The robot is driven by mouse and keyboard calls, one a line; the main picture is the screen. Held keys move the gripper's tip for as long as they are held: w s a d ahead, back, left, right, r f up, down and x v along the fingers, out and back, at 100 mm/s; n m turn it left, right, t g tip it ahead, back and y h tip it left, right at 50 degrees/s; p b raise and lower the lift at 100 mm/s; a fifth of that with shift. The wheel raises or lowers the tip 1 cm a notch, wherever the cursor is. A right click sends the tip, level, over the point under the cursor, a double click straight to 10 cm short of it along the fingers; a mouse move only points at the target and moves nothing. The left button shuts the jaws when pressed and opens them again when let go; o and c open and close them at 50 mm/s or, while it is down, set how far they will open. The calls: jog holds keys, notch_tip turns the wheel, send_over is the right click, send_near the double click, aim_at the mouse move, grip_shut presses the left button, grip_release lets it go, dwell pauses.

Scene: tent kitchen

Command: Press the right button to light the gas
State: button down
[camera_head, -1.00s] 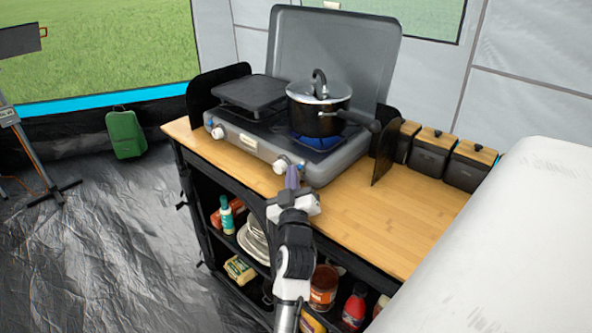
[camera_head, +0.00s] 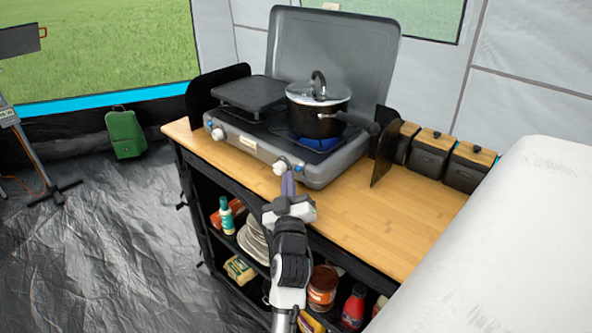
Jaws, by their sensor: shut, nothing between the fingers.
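The grey camping stove (camera_head: 240,142) stands on the wooden counter with its lid raised. On its front face, the right white knob (camera_head: 280,167) sits beside a small blue right button (camera_head: 299,168). My gripper (camera_head: 288,178) is shut and empty, its purple fingertips just in front of the stove's front face, between the right knob and the button. I cannot tell whether the tips touch either one. A black pot (camera_head: 318,118) with a glass lid sits on the right burner, where blue shows beneath it. The left knob (camera_head: 217,133) and left blue button (camera_head: 209,122) are clear of my gripper.
The counter (camera_head: 385,210) is bare to the right of the stove. Dark canisters (camera_head: 430,162) stand at its back right, behind a black divider (camera_head: 384,160). Shelves below hold dishes, bottles and food. A pale surface (camera_head: 510,240) fills the right side.

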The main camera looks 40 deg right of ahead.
jog(key=shift+s+a+p, duration=0.2)
jog(key=shift+a+p, duration=1.85)
jog(key=shift+a, duration=0.45)
